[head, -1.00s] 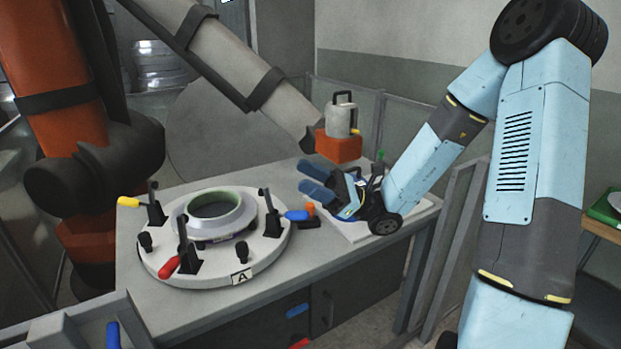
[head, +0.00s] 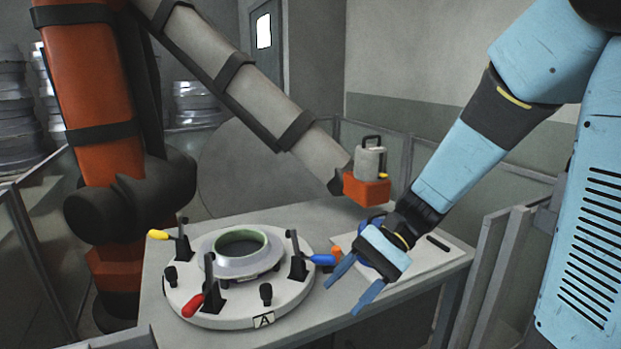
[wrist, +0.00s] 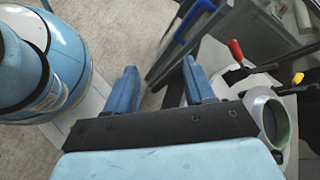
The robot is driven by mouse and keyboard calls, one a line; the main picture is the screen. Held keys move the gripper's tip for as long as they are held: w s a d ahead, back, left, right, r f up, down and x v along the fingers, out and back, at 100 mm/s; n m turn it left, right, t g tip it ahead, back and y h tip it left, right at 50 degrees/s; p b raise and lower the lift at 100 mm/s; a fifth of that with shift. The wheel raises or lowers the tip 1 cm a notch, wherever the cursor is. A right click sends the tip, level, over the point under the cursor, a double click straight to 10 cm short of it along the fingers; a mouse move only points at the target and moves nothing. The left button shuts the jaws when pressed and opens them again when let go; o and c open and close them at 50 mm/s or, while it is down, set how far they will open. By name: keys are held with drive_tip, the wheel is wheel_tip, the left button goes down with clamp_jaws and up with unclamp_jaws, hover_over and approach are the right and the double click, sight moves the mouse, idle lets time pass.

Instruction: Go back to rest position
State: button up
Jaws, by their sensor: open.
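My gripper (head: 347,286) is open and empty. In the head view its two blue fingers point down and left, over the front right edge of the table (head: 215,338). It is to the right of the round mould fixture (head: 228,310) and apart from it. In the wrist view the two blue fingers (wrist: 157,88) stand apart with nothing between them, with floor and a dark frame beyond. The fixture carries a ring-shaped mould with a green inner rim (head: 240,243), which also shows in the wrist view (wrist: 273,122).
Toggle clamps with yellow (head: 158,235), red (head: 192,305) and blue (head: 322,259) handles stand on the fixture. A white sheet (head: 430,256) lies on the table behind my gripper. A large orange and grey robot arm (head: 90,80) stands at the back left. Grey fence panels (head: 493,270) are at the right.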

drive_tip(key=s+d+r+n+t+h, duration=0.1)
drive_tip(key=d+r+t+h, duration=0.3)
drive_tip(key=d, duration=0.4)
drive_tip(key=s+d+r+n+t+h, duration=0.1)
drive_tip(key=d+r+n+t+h, duration=0.2)
drive_tip(key=d+r+t+h, duration=0.2)
drive_tip(key=d+r+t, duration=0.2)
drive_tip(key=d, duration=0.2)
drive_tip(key=shift+n+t+h, duration=0.3)
drive_tip(key=shift+n, duration=0.1)
